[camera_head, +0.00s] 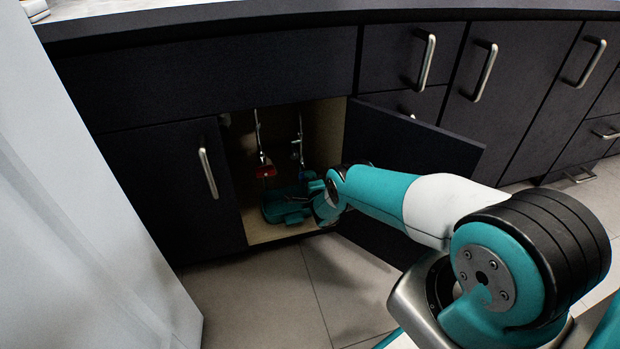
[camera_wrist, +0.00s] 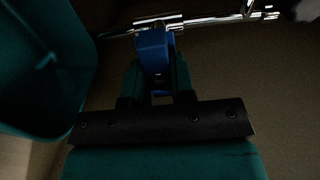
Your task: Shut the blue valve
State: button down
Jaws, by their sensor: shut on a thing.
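The blue valve (camera_wrist: 155,50) has a blue handle on a chrome pipe (camera_wrist: 210,20), at the top middle of the wrist view. In the head view the blue valve (camera_head: 306,174) shows as a small patch inside the open cabinet, partly hidden by my arm. My gripper (camera_wrist: 156,76) is shut on the blue handle, with a teal finger on each side of it. In the head view my gripper reaches into the cabinet and its fingertips are hard to make out.
A red valve (camera_head: 265,171) hangs to the left on its own pipe. A teal container (camera_head: 284,208) sits on the cabinet floor; a teal surface (camera_wrist: 40,65) is close at left in the wrist view. The open cabinet door (camera_head: 410,142) stands right, beside my arm.

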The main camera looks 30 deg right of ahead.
dwell(0.4)
jog(key=c, duration=1)
grip_release()
jog(key=shift+o, duration=0.2)
jog(key=p+v, duration=1.3)
jog(key=v, duration=0.4)
jog(key=shift+s+a+r, duration=0.1)
jog(key=shift+s, duration=0.1)
